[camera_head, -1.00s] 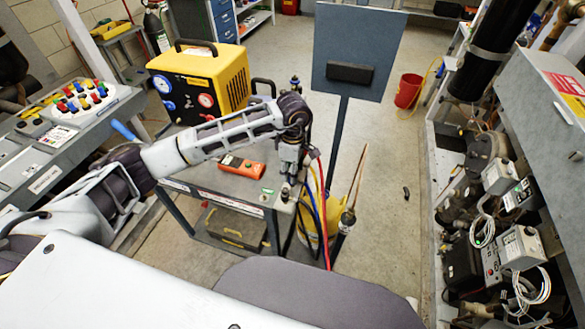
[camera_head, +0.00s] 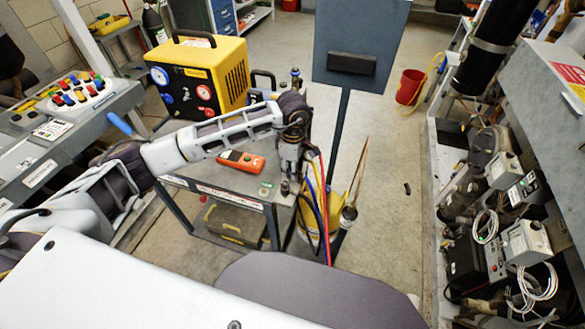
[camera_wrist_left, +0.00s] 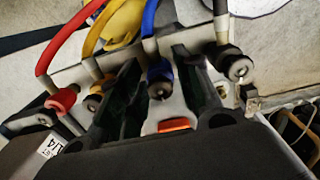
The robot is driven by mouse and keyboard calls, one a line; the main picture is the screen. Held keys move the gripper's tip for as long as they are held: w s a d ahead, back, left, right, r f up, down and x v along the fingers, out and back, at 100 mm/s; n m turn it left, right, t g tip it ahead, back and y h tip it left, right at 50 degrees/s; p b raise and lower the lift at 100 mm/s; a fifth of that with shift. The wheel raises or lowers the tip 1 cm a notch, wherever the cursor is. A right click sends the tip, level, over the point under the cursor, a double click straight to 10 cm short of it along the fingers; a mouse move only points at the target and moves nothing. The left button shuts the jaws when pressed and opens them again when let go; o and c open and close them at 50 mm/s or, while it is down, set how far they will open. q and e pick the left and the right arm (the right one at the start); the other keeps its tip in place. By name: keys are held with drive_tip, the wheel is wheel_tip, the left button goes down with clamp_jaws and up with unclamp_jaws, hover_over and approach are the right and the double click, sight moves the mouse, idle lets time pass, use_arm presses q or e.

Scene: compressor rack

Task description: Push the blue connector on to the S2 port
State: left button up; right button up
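The blue connector (camera_wrist_left: 160,80), on the end of a blue hose, shows in the left wrist view. It lies between the two dark fingers of my left gripper (camera_wrist_left: 156,62). The fingers stand apart with a gap on each side of it, and I cannot tell whether they touch it. A red connector (camera_wrist_left: 61,101) and a yellow connector (camera_wrist_left: 96,100) are to its left, and a black one (camera_wrist_left: 235,67) to its right. In the head view my left gripper (camera_head: 290,185) points down at the cart's right end, partly hidden by hoses. I cannot make out the S2 port. My right gripper is not in view.
The cart (camera_head: 215,177) carries an orange meter (camera_head: 240,160) and a yellow unit (camera_head: 198,78). A blue-grey panel on a post (camera_head: 340,120) stands behind. The compressor rack (camera_head: 490,185) fills the right side. Open floor (camera_head: 395,220) lies between the cart and the rack.

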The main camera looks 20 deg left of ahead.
use_arm(q)
drive_tip(key=c, duration=0.5)
drive_tip(key=shift+r, duration=0.35)
drive_tip(key=shift+c, duration=0.2)
drive_tip(key=shift+r+p, duration=0.5)
drive_tip(key=shift+r, duration=0.8)
drive_tip(key=shift+r+p, duration=1.05)
drive_tip(key=shift+r, duration=1.45)
